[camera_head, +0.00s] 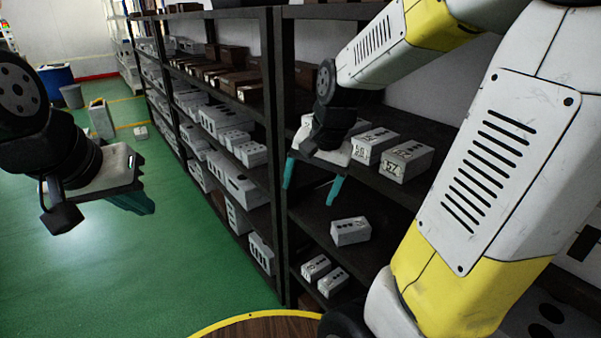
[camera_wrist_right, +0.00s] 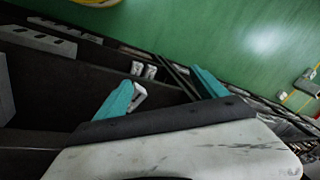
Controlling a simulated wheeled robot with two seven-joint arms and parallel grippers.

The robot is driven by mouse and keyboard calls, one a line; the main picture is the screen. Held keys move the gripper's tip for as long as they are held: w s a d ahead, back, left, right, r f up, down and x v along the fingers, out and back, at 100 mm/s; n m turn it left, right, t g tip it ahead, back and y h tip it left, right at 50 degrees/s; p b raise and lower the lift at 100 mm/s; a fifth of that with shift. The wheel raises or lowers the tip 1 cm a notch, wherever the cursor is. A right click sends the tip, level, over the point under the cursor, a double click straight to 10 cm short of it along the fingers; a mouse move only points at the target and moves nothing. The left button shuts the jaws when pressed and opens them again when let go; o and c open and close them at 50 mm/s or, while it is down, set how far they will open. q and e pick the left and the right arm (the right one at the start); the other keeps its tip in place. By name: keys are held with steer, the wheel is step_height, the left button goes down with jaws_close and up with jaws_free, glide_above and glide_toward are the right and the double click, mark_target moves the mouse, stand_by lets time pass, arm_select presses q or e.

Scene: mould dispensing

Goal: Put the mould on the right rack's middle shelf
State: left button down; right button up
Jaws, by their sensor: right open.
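A grey-white mould (camera_head: 350,231) with dark holes sits alone on the right rack's shelf (camera_head: 372,256) below the one with the numbered moulds. My right gripper (camera_head: 312,182) is at the rack's front, above and left of this mould. Its teal fingers are apart with nothing held between them. In the right wrist view the open fingers (camera_wrist_right: 160,80) point down past the shelves, and a pale block (camera_wrist_right: 138,96) shows beside the left one, partly hidden. My left gripper (camera_head: 132,202) hangs over the green floor, away from the rack; its finger gap is not clear.
Moulds marked 59 (camera_head: 372,145) and 57 (camera_head: 407,160) stand on the shelf above. Two small moulds (camera_head: 316,267) (camera_head: 333,282) lie on the shelf below. A left rack (camera_head: 272,150) full of moulds and brown boxes adjoins.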

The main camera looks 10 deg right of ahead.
steer(key=s+a+r+n+t, duration=0.2)
steer(key=s+r+n+t, duration=0.1)
steer(key=s+r+n, duration=0.3)
steer(key=s+r, duration=0.2)
steer(key=s, duration=0.2)
steer(key=shift+n+y, duration=0.3)
steer(key=shift+n, duration=0.1)
steer(key=shift+a, duration=0.1)
steer(key=shift+c, duration=0.4)
